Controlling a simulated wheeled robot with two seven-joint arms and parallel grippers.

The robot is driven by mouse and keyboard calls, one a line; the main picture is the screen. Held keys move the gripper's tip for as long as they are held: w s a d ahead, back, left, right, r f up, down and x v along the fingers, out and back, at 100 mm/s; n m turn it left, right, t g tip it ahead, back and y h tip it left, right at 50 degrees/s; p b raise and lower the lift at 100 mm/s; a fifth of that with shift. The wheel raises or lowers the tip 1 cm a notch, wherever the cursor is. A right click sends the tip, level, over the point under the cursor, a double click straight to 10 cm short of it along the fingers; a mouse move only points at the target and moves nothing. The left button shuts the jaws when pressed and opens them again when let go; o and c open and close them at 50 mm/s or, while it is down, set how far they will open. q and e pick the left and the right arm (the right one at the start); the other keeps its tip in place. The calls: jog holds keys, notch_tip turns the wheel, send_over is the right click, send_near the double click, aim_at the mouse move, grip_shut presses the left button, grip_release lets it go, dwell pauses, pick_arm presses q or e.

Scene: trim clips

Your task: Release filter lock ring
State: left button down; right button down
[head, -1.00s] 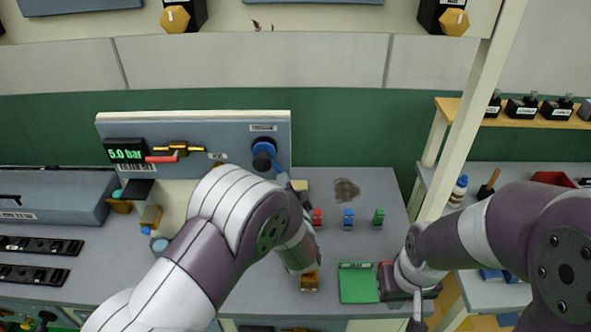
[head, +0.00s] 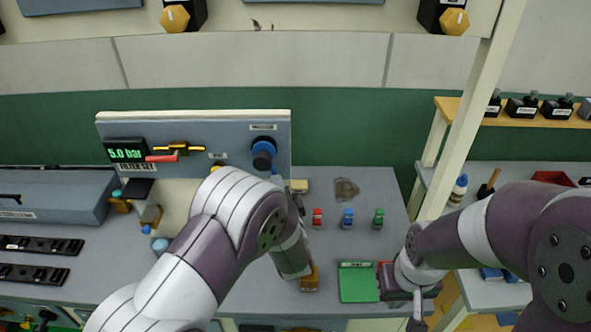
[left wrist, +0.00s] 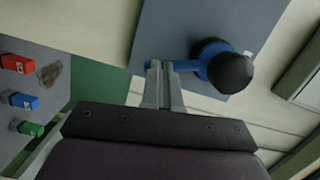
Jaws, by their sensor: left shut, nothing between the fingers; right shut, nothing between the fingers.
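The filter lock ring is a blue ring (head: 264,145) around a black knob on the grey upright panel (head: 225,140). Its short blue lever points down and right in the head view and passes behind my left arm. In the left wrist view the lever (left wrist: 188,66) reaches from the ring (left wrist: 212,52) to the fingertips of my left gripper (left wrist: 164,70). These fingers are shut and empty, with their tips against or very close to the lever's end; contact is not certain. My right gripper (head: 418,308) is shut and empty, low over the bench's front right.
The panel also carries a 5.0 bar display (head: 124,151) and a red-handled yellow valve (head: 165,157). Red, blue (head: 348,218) and green clips stand on the bench, near a green pad (head: 358,284). A pale post (head: 470,115) rises at right.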

pick_arm(q)
jog(key=shift+a+f+m, duration=0.1)
jog(key=shift+a+m, duration=0.1)
jog(key=shift+m, duration=0.2)
jog(key=shift+a+f, duration=0.1)
jog(key=shift+a, duration=0.3)
dwell(2.4)
